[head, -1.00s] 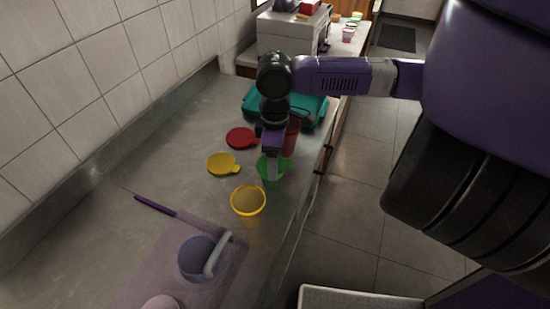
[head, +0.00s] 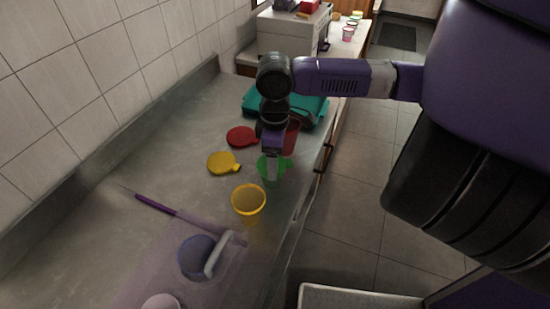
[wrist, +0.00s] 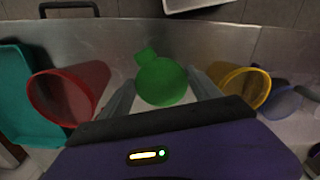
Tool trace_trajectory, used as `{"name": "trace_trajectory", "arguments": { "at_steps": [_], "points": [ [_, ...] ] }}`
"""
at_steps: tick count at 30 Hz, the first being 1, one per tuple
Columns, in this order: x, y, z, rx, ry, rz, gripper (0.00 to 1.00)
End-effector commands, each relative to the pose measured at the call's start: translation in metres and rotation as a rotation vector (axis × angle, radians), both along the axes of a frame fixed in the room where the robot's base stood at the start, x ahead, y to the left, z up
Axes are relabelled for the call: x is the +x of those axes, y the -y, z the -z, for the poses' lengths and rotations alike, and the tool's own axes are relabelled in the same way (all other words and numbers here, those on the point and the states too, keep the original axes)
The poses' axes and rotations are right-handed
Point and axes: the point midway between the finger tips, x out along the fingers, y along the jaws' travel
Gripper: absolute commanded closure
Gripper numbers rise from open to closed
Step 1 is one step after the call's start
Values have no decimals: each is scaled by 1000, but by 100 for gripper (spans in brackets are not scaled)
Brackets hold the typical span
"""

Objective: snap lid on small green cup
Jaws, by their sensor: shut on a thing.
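The small green cup (head: 272,181) stands on the counter between a red cup and a yellow cup. My gripper (head: 271,166) points down over it. In the wrist view the green lid (wrist: 161,82), a round disc with a short tab pointing up and left, lies between my two fingers (wrist: 160,95), which are shut on it. The lid covers the cup's mouth from above, so the rim is hidden. I cannot tell whether the lid is fully seated or only resting over the cup.
The red cup (wrist: 62,97) and yellow cup (wrist: 245,86) stand close on either side. A red lid (head: 241,136) and yellow lid (head: 222,163) lie toward the wall. A teal tray (head: 252,101) is behind, a blue cup (head: 196,258) in front. The counter's right edge is near.

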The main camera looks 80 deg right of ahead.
Motion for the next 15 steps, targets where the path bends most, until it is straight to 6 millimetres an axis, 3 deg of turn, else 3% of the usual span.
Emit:
{"name": "trace_trajectory", "arguments": {
  "at_steps": [15],
  "points": [
    [0, 0, 4, 0, 0, 0, 65]
  ]
}}
